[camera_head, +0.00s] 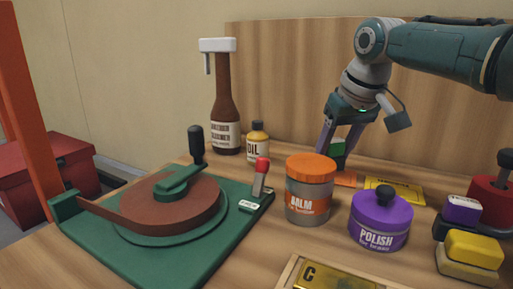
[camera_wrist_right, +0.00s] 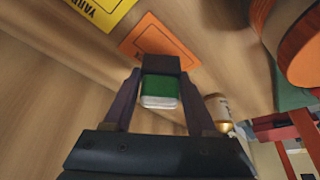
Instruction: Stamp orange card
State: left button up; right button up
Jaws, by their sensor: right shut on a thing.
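The orange card (camera_head: 345,179) lies flat on the wooden table, partly hidden behind the balm jar in the head view. In the right wrist view the orange card (camera_wrist_right: 160,42) shows beyond my fingertips. My right gripper (camera_head: 338,150) is shut on a green stamp (camera_head: 338,147) above the card. The green stamp (camera_wrist_right: 159,88) has a pale lower band and a dark part between the fingers (camera_wrist_right: 160,72). It overlaps the card's near edge in the wrist view; I cannot tell whether it touches the card. My left gripper is not in view.
A yellow card (camera_head: 394,191) lies to the right. The balm jar (camera_head: 309,190) and purple polish tin (camera_head: 380,220) stand in front. Purple (camera_head: 461,208) and yellow (camera_head: 472,250) stamps are at the right. The oil bottle (camera_head: 257,140) and a tall brown bottle (camera_head: 224,110) stand left.

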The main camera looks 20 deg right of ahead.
jog(key=shift+f+b, duration=0.3)
jog(key=shift+f, duration=0.2)
dwell(0.8)
jog(key=shift+f+p, duration=0.15)
jog(key=shift+p, duration=0.15)
dwell(1.3)
notch_tip(320, 180, up, 7)
jog(key=p, duration=0.8)
dwell(0.7)
